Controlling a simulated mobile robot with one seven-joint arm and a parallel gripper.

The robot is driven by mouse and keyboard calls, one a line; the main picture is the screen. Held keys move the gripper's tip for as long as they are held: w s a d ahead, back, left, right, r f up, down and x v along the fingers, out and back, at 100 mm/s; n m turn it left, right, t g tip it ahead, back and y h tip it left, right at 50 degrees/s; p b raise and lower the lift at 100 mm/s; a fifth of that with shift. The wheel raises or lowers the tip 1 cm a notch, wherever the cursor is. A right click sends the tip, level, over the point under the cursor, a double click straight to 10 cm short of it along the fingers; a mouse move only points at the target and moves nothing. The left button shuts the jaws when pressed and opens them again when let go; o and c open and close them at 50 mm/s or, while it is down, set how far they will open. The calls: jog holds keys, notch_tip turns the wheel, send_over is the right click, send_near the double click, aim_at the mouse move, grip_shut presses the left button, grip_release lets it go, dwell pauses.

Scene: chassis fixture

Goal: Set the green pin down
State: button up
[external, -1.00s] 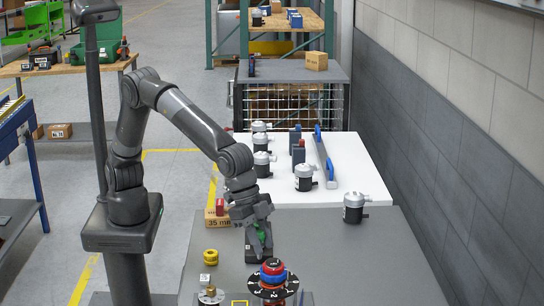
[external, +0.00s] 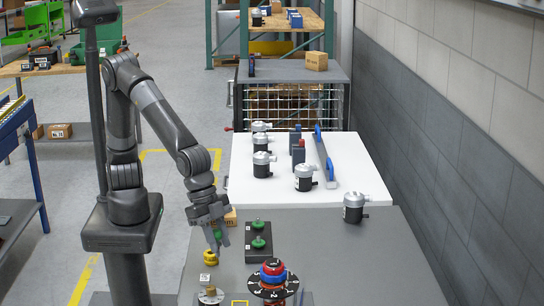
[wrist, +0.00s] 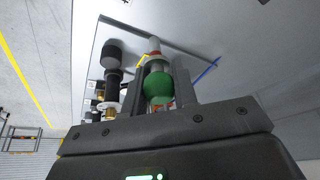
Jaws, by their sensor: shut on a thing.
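My gripper (external: 213,238) is shut on a green pin (external: 217,234), just above the yellow ring-shaped piece (external: 210,257) at the left of the grey table. In the wrist view the green pin (wrist: 157,88) sits between the two fingers of my gripper (wrist: 160,75). In the external view the fingers partly hide the pin, and I cannot tell whether it touches the yellow piece. Two other green pins, a rear one (external: 257,224) and a front one (external: 258,242), stand on a black block (external: 262,257) to the right of my gripper.
A dial stack with red and blue parts (external: 273,270) stands at the front. A small white-topped block (external: 209,277) and a brass fitting (external: 210,296) stand in front of the yellow piece. The table's right side is largely clear.

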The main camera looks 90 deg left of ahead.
jog(key=shift+w+a+f, duration=0.3)
jog(key=shift+w+f, duration=0.8)
jog(key=shift+f, duration=0.25)
jog(key=shift+w+a+f, duration=0.25)
jog(key=shift+w+f, duration=0.9)
jog(key=shift+f, duration=0.2)
jog(key=shift+w+a+f, duration=0.3)
jog(key=shift+w+f, duration=0.8)
jog(key=shift+f, duration=0.25)
jog(key=shift+f, duration=0.1)
jog(key=o, duration=1)
jog(key=shift+c, duration=0.2)
jog(key=v, duration=1.2)
